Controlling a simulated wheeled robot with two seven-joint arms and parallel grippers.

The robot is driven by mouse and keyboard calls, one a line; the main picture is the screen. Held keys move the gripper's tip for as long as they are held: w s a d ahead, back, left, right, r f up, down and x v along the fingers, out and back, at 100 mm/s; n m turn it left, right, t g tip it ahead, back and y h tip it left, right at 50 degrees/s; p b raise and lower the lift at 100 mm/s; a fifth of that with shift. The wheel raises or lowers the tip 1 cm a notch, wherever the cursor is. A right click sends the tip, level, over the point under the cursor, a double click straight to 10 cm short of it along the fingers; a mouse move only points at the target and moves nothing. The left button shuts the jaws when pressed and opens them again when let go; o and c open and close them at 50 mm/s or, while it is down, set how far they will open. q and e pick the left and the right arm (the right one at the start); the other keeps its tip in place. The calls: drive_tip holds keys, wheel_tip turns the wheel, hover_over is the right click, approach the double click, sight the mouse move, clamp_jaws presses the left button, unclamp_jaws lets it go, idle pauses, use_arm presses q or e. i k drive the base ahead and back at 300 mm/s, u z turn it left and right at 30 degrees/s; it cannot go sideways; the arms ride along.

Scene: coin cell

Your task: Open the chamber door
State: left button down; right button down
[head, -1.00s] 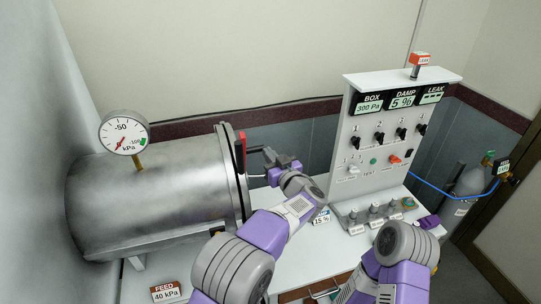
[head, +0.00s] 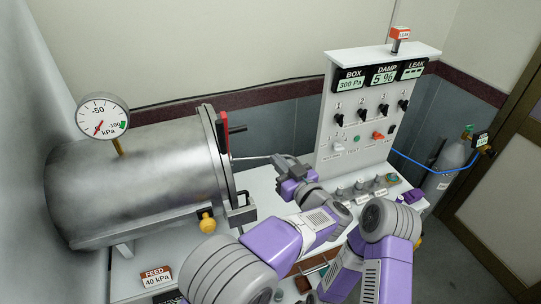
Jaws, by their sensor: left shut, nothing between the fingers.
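The chamber (head: 135,185) is a grey steel cylinder lying on its side at the left of the head view. Its round door (head: 222,160) is at the cylinder's right end, seen nearly edge-on; I cannot tell whether it stands ajar. A red handle (head: 223,132) rises upright at the door, with a short black piece beside it. My left gripper (head: 274,160) is shut and empty, to the right of the door and apart from the red handle. A thin rod spans between the door and the gripper. My right arm is at lower right; its fingers are hidden.
A pressure gauge (head: 102,117) stands above the chamber. A yellow knob (head: 207,223) sits below the door's side. A white control panel (head: 365,115) with black switches stands behind my left gripper. A gas cylinder (head: 448,165) with a blue hose is at far right.

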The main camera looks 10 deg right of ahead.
sight(218, 124)
drive_tip(key=k, duration=1)
